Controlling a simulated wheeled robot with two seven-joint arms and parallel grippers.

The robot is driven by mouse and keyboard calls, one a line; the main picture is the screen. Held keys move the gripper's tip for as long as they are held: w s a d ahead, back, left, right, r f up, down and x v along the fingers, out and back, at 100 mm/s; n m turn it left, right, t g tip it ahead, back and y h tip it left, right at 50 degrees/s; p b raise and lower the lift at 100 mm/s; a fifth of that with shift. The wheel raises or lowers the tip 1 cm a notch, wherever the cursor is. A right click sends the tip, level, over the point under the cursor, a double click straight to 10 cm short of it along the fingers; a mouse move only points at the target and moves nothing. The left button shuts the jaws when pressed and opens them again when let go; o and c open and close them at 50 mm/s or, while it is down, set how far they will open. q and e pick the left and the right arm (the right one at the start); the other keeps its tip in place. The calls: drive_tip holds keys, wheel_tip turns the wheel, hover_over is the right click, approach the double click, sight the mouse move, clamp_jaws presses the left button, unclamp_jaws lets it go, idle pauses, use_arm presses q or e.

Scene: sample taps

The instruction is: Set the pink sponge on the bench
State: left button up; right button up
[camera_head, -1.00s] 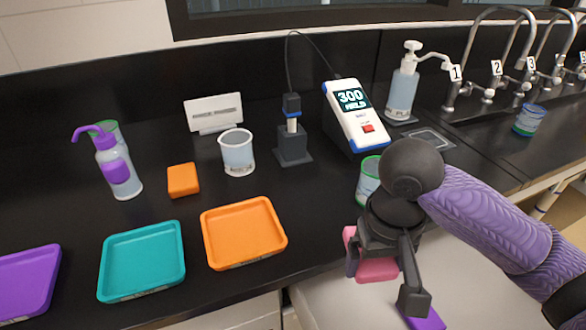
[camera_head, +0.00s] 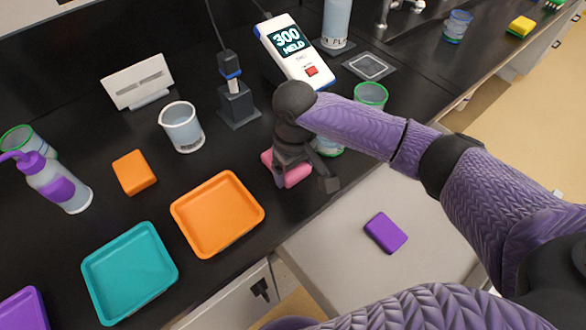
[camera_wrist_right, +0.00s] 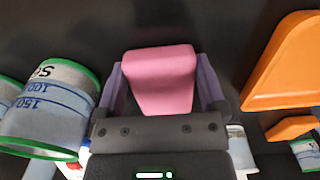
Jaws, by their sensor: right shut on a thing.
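The pink sponge (camera_head: 296,176) is between the fingers of my right gripper (camera_head: 294,163), over the black bench (camera_head: 240,147) near its front edge, just right of the orange tray. In the right wrist view the pink sponge (camera_wrist_right: 160,78) sits between the two purple fingers of my right gripper (camera_wrist_right: 162,85), which is shut on it. The gripper covers part of the sponge in the head view. I cannot tell whether the sponge's underside touches the bench. My left gripper is not in view.
The orange tray (camera_head: 252,225) is left of the sponge. Green-rimmed beakers stand close behind and right, one (camera_head: 370,95) clear of my arm. A sensor stand (camera_head: 238,107) is behind. A purple sponge (camera_head: 386,232) lies on a grey surface (camera_head: 345,270) before the bench.

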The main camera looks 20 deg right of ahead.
sight(295, 169)
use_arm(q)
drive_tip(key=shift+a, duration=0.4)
use_arm(e)
drive_tip(key=shift+f, duration=0.15)
drive_tip(key=o, duration=0.9)
use_arm(q)
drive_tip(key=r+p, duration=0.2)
drive_tip(key=p, duration=0.1)
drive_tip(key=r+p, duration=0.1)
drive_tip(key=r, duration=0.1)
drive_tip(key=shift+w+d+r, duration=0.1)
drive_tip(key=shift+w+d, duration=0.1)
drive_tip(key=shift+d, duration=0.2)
use_arm(e)
wheel_tip(295, 169, up, 12)
drive_tip(key=shift+r, duration=0.15)
